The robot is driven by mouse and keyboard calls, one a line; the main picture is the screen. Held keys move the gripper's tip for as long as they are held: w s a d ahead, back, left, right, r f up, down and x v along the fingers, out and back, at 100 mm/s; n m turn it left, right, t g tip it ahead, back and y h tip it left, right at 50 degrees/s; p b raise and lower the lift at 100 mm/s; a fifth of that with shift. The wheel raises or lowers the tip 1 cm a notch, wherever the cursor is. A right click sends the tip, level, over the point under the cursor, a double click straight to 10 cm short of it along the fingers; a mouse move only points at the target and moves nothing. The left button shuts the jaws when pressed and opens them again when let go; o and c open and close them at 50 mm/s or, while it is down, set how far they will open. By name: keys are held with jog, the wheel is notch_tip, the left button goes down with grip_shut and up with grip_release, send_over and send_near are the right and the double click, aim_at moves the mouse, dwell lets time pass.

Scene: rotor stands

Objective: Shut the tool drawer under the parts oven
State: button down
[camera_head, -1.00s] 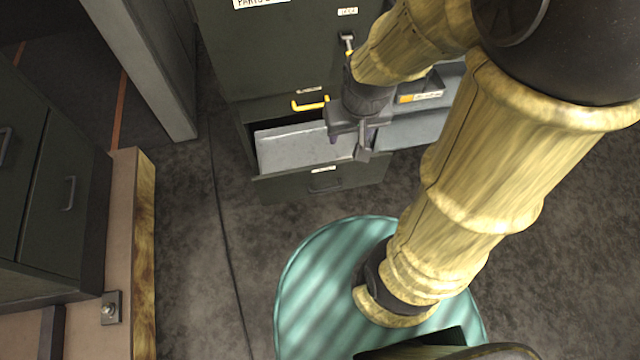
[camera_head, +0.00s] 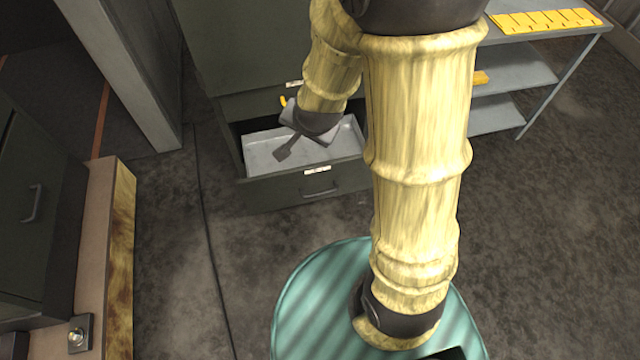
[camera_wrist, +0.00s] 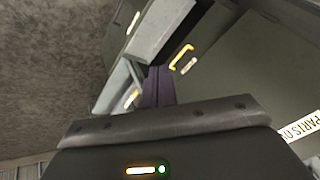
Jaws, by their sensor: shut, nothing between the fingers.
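The parts oven is a dark green cabinet (camera_head: 230,55); part of its "PARTS" label (camera_wrist: 300,127) shows in the wrist view. Under it the tool drawer (camera_head: 318,188) is pulled out, with its pale grey inside (camera_head: 262,150) visible and a bar handle and white label on its front. In the wrist view my gripper (camera_wrist: 155,72) is shut, its purple fingers together and empty. In the head view my wrist hangs over the open drawer and hides part of it; the fingertips are not clear there. I cannot tell whether they touch the drawer.
A yellow handle (camera_wrist: 181,56) sits on the oven above the drawer. A grey shelf unit (camera_head: 510,75) with a yellow tray on top stands at the right. A dark cabinet (camera_head: 30,200) on a wood-edged base stands at the left. The floor before the drawer is clear.

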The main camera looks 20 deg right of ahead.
jog(key=w+f+m+t+h+b, duration=0.25)
jog(key=f+m+b, duration=0.35)
jog(key=f+b, duration=0.55)
jog(key=w+f+m+t+h+b, duration=0.1)
jog(key=w+f+m+h+b, duration=0.3)
jog(key=f+b, duration=0.8)
jog(key=s+f+m+t+h+b, duration=0.3)
jog(key=f+m+h+b, duration=0.3)
jog(key=f+b, duration=0.9)
notch_tip(320, 180, down, 4)
jog(key=m, duration=0.3)
jog(key=shift+s+f, duration=0.25)
jog(key=shift+s, duration=0.05)
jog(key=shift+h, duration=0.25)
jog(key=shift+w, duration=0.1)
